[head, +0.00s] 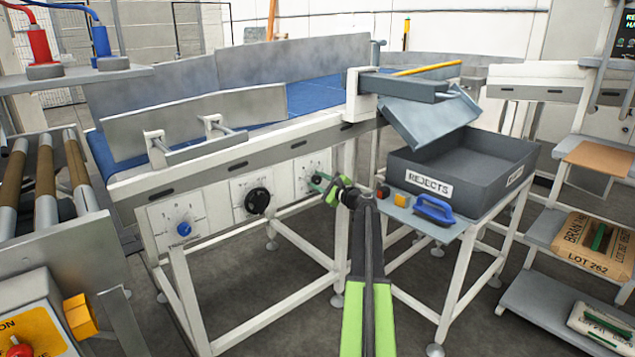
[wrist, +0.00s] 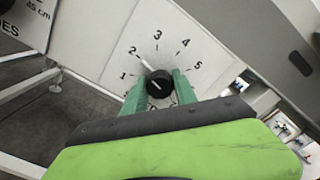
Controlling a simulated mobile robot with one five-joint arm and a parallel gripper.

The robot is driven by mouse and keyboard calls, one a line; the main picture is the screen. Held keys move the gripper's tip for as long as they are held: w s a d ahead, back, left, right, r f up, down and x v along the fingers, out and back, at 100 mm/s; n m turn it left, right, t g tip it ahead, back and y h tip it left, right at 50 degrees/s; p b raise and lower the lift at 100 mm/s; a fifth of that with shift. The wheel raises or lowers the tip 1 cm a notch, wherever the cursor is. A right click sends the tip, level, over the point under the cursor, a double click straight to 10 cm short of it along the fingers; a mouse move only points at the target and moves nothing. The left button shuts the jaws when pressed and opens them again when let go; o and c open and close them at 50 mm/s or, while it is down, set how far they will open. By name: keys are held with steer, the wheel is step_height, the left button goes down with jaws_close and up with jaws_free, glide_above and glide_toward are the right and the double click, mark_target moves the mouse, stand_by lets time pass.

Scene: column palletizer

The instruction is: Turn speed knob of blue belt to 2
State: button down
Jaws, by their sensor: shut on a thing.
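The blue belt (head: 312,95) runs along the conveyor, whose front frame carries three dial plates. My gripper (head: 322,184) reaches the rightmost dial plate (head: 303,168). In the wrist view, the black speed knob (wrist: 159,88) sits on a white dial plate (wrist: 185,50) numbered 1 to 5. The green fingers of my gripper (wrist: 160,79) are shut on the knob, one on each side. The white pointer mark (wrist: 147,66) points up and left, at about the 2 (wrist: 133,51). The lower part of the dial is hidden by my gripper.
A blue knob (head: 184,229) and a larger black knob (head: 257,201) are on the plates to the left. The grey rejects bin (head: 470,165) stands on a table at right, with a blue-handled tool (head: 434,209) in front. Shelves (head: 550,232) stand far right.

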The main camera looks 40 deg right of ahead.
steer(key=shift+w+a+n, duration=0.1)
steer(key=shift+a+n, duration=0.05)
steer(key=shift+n, duration=0.15)
steer(key=c, duration=1)
jaws_free()
steer(key=s+a, duration=0.1)
steer(key=s, duration=1.6)
steer(key=shift+s, duration=0.2)
